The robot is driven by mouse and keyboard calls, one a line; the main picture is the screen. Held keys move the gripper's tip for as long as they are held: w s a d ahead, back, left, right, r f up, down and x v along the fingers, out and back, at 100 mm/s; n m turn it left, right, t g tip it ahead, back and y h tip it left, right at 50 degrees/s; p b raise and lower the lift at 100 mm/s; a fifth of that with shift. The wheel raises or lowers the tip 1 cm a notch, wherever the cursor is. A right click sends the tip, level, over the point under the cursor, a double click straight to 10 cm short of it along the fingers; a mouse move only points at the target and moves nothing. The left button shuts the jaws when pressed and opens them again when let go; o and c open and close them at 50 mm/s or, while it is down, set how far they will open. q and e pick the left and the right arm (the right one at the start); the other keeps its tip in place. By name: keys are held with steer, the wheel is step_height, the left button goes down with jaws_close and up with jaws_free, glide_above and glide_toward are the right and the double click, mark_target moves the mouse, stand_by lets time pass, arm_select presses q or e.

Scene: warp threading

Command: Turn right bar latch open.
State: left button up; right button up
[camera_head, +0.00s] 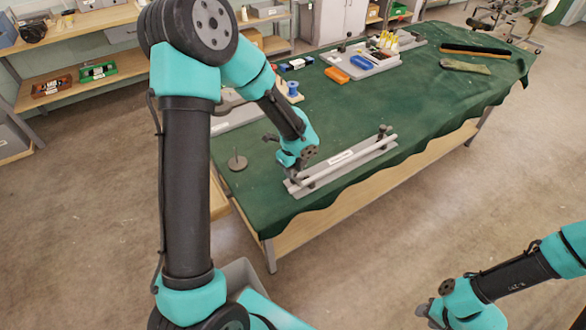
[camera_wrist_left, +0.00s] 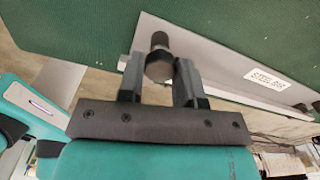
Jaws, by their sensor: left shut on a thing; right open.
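A grey plate with a "STEEL BAR" label (camera_wrist_left: 268,78) lies along the near edge of the green-covered table, with a pale steel bar (camera_head: 352,161) along it. A dark latch knob (camera_head: 383,130) stands at the plate's right end in the head view. My left gripper (camera_head: 293,177) is over the plate's left end. In the left wrist view its fingers (camera_wrist_left: 158,85) are shut on another dark latch knob (camera_wrist_left: 158,62), one finger on each side. Its latch arm is mostly hidden. My right gripper (camera_head: 426,312) is open and empty, low over the floor, away from the table.
A round disc with a thin upright pin (camera_head: 237,162) stands left of the plate. Blue spools (camera_head: 292,87), an orange piece (camera_head: 336,75) and a grey tray (camera_head: 377,68) lie farther back. The cloth right of the plate is clear.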

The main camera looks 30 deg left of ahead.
arm_select(q)
steer(key=shift+n, duration=0.4)
steer(key=n, duration=0.8)
steer(key=shift+n, duration=0.4)
steer(key=n, duration=0.4)
steer(key=shift+n, duration=2.2)
steer(key=o, duration=0.9)
steer(key=shift+o, duration=0.2)
